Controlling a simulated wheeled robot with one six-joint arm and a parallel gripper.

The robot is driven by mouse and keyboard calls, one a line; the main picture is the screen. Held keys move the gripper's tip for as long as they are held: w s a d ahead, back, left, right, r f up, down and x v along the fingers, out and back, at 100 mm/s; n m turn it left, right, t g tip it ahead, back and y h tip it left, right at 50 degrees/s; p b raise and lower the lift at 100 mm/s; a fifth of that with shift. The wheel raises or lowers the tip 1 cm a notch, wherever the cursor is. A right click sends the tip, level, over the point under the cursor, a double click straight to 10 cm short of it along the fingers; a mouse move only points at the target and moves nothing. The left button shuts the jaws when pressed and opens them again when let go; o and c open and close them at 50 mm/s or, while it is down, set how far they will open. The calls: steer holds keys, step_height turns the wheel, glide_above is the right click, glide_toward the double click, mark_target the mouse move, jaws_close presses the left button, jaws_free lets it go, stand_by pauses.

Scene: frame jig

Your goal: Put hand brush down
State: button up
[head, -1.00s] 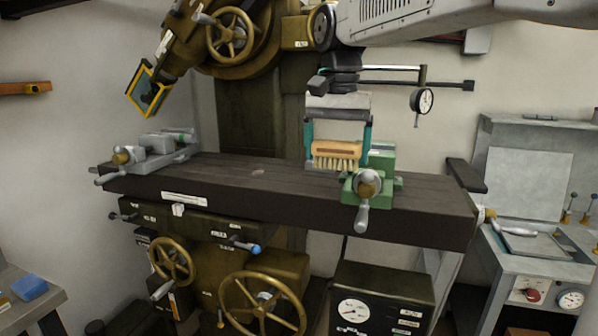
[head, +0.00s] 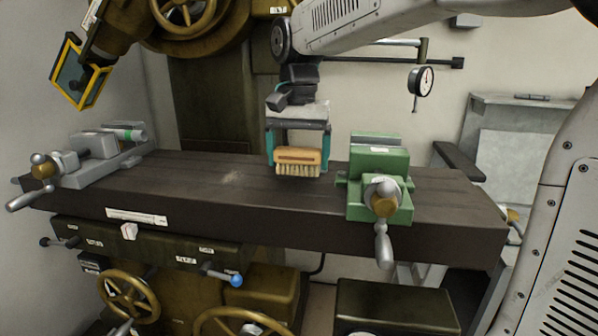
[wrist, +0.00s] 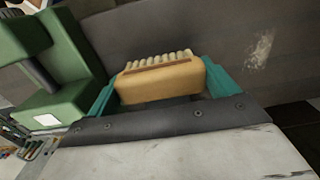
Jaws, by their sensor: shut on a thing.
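The hand brush (head: 298,158) has a tan wooden body and pale bristles pointing down. My gripper (head: 298,160) is shut on it, with a teal finger at each end of the brush. In the head view the brush is over the dark machine table (head: 250,205), left of the green vise. I cannot tell whether the bristles touch the table. In the wrist view the brush (wrist: 160,84) sits between the teal fingers, its bristles towards the table surface.
A green vise (head: 378,160) stands close to the right of my gripper. A grey vise (head: 95,160) is at the table's left end. A dial gauge (head: 422,81) hangs from a rod behind. The table's middle is bare except for a pale smudge (head: 232,177).

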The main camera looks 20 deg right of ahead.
mark_target(299, 172)
steer(key=shift+f, duration=1.9)
steer(key=o, duration=0.9)
steer(key=shift+f, duration=0.1)
step_height(299, 172, up, 12)
steer(key=shift+s+r, duration=0.1)
steer(key=shift+r, duration=0.05)
